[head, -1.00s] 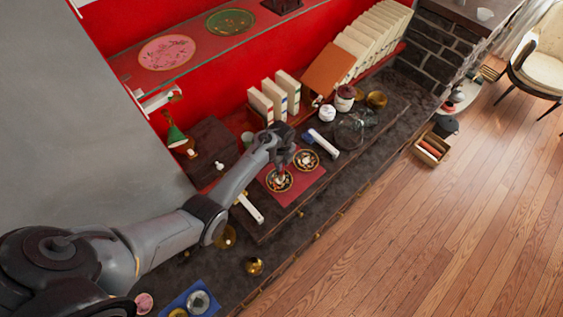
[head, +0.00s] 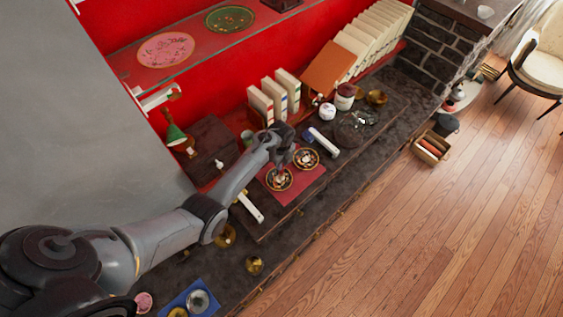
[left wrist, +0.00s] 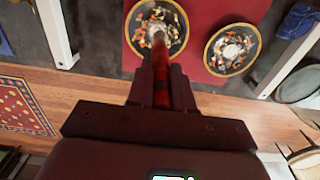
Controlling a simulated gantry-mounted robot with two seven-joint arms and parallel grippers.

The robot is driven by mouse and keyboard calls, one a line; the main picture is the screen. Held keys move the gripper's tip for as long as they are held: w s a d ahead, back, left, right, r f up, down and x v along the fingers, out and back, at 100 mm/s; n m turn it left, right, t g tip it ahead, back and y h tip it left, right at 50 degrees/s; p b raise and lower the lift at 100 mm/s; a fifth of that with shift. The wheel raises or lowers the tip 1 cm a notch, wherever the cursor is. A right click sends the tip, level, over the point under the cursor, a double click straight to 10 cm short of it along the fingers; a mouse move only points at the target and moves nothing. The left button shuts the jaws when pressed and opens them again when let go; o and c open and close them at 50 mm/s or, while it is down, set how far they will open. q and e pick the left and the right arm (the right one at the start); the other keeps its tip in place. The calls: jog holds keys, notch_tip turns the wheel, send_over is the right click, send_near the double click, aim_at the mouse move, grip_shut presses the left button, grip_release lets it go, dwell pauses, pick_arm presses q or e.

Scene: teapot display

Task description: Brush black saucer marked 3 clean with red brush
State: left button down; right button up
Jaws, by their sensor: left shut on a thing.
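My left gripper (left wrist: 161,92) is shut on the red brush (left wrist: 160,70), whose handle is upright between the fingers. The brush's pale tip is over a black saucer (left wrist: 131,36) with a gold rim; whether it touches cannot be told. Light and coloured bits lie on this saucer. A second black saucer (left wrist: 210,57) with similar bits lies beside it. In the head view the near saucer (head: 270,186) is under my left gripper (head: 281,168), and the other saucer (head: 316,164) is to its right. I cannot read the number on either saucer. My right gripper is not in view.
Both saucers lie on a red mat (head: 297,190) on a dark raised board. A white bar (head: 250,207) lies left of the mat, and a white bar with a blue end (head: 323,143) lies right. Books (head: 274,98) and jars stand behind.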

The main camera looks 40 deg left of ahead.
pick_arm(q)
jog(key=shift+f+b, duration=0.4)
jog(key=shift+f, duration=0.2)
jog(key=shift+a+r, duration=0.1)
